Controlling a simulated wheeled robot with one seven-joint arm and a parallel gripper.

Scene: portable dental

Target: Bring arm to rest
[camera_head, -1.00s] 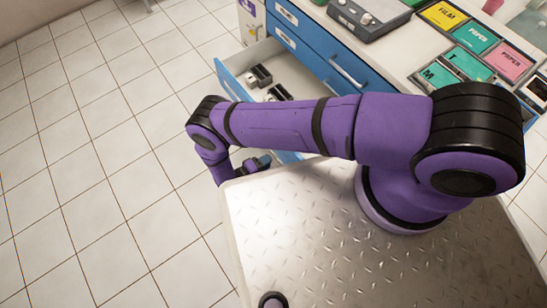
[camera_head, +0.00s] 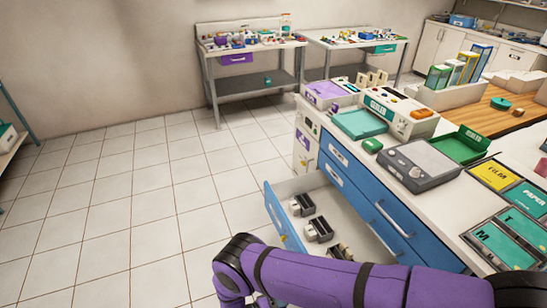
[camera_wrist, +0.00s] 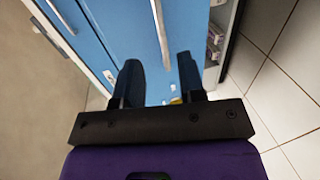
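My purple arm (camera_head: 310,277) reaches across the bottom of the head view, bent at a rounded joint near the bottom middle. My gripper does not show clearly there; the arm and the picture's lower edge hide it. In the wrist view my gripper (camera_wrist: 158,72) has its two dark fingers apart, with nothing seen held between them. Behind the fingers is the blue drawer front (camera_wrist: 125,25) with a pale handle (camera_wrist: 161,30). I cannot tell how far the fingers are from it.
An open drawer (camera_head: 275,215) with several dark holders (camera_head: 318,229) juts from the blue cabinet (camera_head: 372,200) beside my arm. A grey scale (camera_head: 418,164) and teal trays stand on the counter. Two workbenches (camera_head: 247,78) are at the back wall. The tiled floor (camera_head: 130,200) at left is clear.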

